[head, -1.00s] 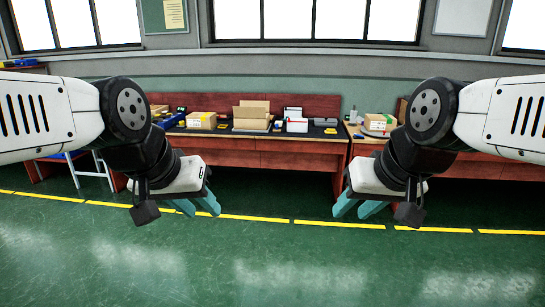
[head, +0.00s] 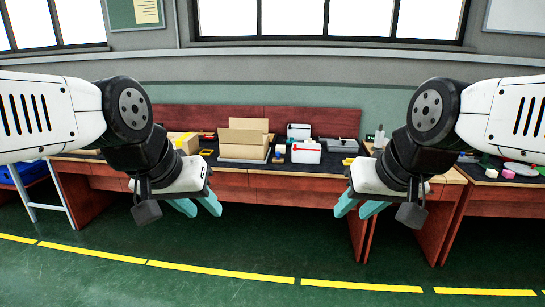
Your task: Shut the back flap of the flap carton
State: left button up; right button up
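The flap carton (head: 241,148) is a brown open box on the dark top of the red-brown workbench. Its back flap (head: 249,125) stands raised along the far side, and a front panel or flap also stands up. My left gripper (head: 196,208) hangs in front of the bench, lower than the carton and to its left, with teal fingers apart and nothing between them. My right gripper (head: 358,209) hangs to the right of the carton, also with fingers apart and empty. Both grippers are well short of the carton.
A white box with a red stripe (head: 306,153) stands right of the carton. Another brown box (head: 184,142) is at its left, partly behind my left arm. A second table (head: 500,177) with small items stands at the right. The green floor (head: 280,255) before the bench is clear.

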aim_at(234, 123)
jog(key=i+u, duration=0.15)
jog(key=i, duration=0.55)
jog(key=i+l+u, duration=0.15)
jog(key=i, duration=0.5)
jog(key=i+z, duration=0.2)
jog(key=i, duration=0.5)
jog(key=i+z, duration=0.2)
jog(key=i, duration=0.55)
jog(key=i+j+z, duration=0.2)
jog(key=i, duration=0.5)
jog(key=i+l, duration=0.05)
